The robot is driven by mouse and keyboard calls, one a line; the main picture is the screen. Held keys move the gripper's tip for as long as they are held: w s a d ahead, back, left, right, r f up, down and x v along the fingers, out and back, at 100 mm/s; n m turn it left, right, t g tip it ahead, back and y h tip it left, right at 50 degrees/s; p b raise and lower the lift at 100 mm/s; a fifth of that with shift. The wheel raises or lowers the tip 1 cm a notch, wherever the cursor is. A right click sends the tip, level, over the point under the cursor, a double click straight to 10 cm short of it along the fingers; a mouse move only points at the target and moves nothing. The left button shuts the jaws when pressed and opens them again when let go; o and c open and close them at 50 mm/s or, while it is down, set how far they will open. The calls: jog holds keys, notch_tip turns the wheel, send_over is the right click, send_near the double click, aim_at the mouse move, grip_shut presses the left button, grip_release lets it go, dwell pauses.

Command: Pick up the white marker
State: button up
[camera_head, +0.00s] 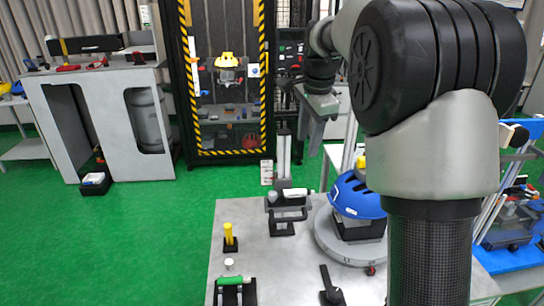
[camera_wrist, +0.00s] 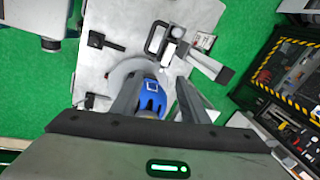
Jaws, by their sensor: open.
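The white marker (camera_head: 298,192) appears to be the small white cylinder lying across a dark holder on the grey table, left of the blue helmet. In the wrist view a white piece (camera_wrist: 169,52) beside the black handle frame looks like the same marker. My gripper (camera_head: 316,140) is above and behind the table's far side, pointing down, up and to the right of the marker in the head view. In the wrist view its two fingers (camera_wrist: 159,82) are spread with nothing between them, and the marker lies beyond their tips.
The blue helmet (camera_head: 357,198) sits on a round grey base near the marker. A grey upright post (camera_head: 284,155) rises behind it. A yellow cylinder (camera_head: 228,234), a green-handled item (camera_head: 230,281) and a black tool (camera_head: 330,288) are nearer. Bare table (camera_head: 262,262) lies between them.

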jog(key=w+f+m, duration=0.3)
jog(key=w+f, duration=0.2)
jog(key=w, duration=0.1)
send_over(297, 191)
jog(key=shift+g, duration=0.3)
jog(key=f, duration=0.7)
jog(key=f+b, duration=0.1)
jog(key=f, duration=0.3)
jog(key=shift+s+d+f, duration=0.2)
jog(key=shift+s+f, duration=0.15)
jog(key=shift+w+a+f, duration=0.1)
jog(key=shift+w+f, duration=0.1)
jog(key=shift+f, duration=1.35)
jog(key=shift+w+a+f, duration=0.1)
jog(key=shift+w+f, duration=0.05)
jog(key=shift+f, duration=1.35)
jog(key=shift+r, duration=0.1)
jog(key=c, duration=1)
